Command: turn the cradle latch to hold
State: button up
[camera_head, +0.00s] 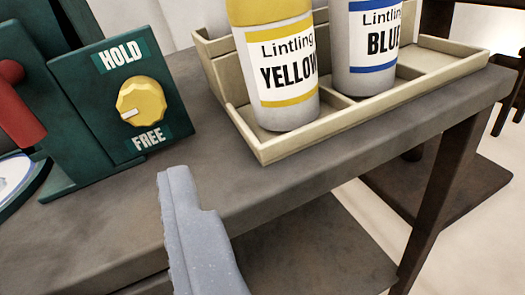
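The cradle latch is a yellow round knob (141,98) on a dark green panel (95,95), at the left of the view. The HOLD label (120,55) is above the knob and the FREE label (148,138) is below it. A white mark on the knob points to the lower left, at neither label directly. One grey-blue finger of my gripper (192,235) shows at the bottom, below and right of the knob and apart from it. Its left edge is ridged. I cannot make out a second finger, so the opening is unclear.
Right of the panel, a cream tray (262,148) holds a yellow-labelled Lintling bottle (278,75) and a blue-labelled one (368,50). A red handle (20,105) is at the far left. The grey bench top (215,165) is clear in front of the panel.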

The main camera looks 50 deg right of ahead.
aim_at(146, 109)
jog(key=shift+h, duration=0.3)
jog(key=b+x, duration=0.1)
jog(key=x, duration=0.3)
jog(key=d+f+x, duration=0.1)
jog(key=x, duration=0.3)
jog(key=s+f+b+x, duration=0.1)
jog(key=x, duration=0.3)
jog(key=shift+w+d+f+b, duration=0.15)
jog(key=shift+w+d+b, duration=0.1)
jog(key=shift+d+b, duration=0.1)
jog(key=shift+w+d, duration=0.1)
jog(key=shift+w, duration=0.2)
jog(key=c, duration=1)
jog(key=shift+o, duration=0.2)
jog(key=shift+d, duration=0.2)
jog(key=shift+a, duration=0.1)
